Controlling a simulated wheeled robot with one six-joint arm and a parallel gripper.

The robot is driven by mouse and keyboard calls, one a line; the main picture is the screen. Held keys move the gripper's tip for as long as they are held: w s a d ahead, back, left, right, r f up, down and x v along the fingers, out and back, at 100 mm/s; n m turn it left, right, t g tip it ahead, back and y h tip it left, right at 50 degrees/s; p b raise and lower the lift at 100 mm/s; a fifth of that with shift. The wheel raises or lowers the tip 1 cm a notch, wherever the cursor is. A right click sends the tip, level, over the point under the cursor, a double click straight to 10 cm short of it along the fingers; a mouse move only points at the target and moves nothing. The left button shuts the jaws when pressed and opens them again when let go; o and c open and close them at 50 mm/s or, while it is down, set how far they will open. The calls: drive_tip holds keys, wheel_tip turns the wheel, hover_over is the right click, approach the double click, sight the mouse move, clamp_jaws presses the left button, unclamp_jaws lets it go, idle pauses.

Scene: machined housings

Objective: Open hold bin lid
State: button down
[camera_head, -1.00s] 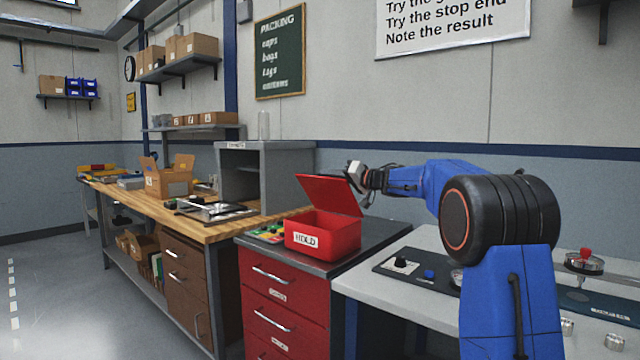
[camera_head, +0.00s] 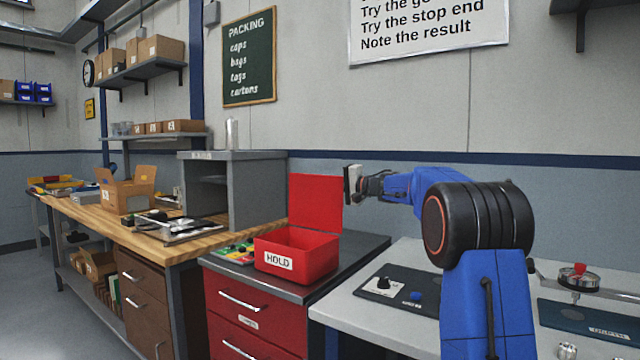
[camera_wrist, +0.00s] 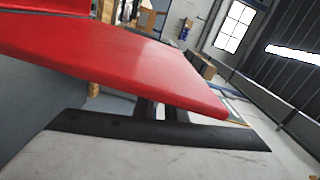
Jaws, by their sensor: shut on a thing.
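The red hold bin (camera_head: 312,262), with a white HOLD label on its front, stands on the dark top of a red drawer cabinet. Its red lid (camera_head: 315,203) is raised and stands about upright at the back of the open bin. My gripper (camera_head: 352,184) is at the lid's upper right edge, shut on the lid. In the wrist view the lid (camera_wrist: 130,65) fills the upper left as a tilted red plate, and part of my gripper (camera_wrist: 162,112) shows beneath it. The exact grip contact is hidden by the lid.
A grey open cabinet (camera_head: 238,195) stands on the wooden bench left of the bin. A tray of small coloured parts (camera_head: 237,253) lies beside the bin. A light bench with a dark control panel (camera_head: 400,290) is at the right.

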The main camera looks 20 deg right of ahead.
drive_tip(key=shift+w+d+f, duration=0.15)
drive_tip(key=shift+d+f, duration=0.05)
drive_tip(key=shift+f, duration=0.1)
drive_tip(key=c, duration=1.8)
unclamp_jaws()
drive_tip(key=shift+c, duration=0.2)
drive_tip(key=shift+r, duration=0.1)
drive_tip(key=shift+s+d, duration=0.15)
drive_tip(key=shift+s, duration=0.1)
drive_tip(key=v, duration=1.7)
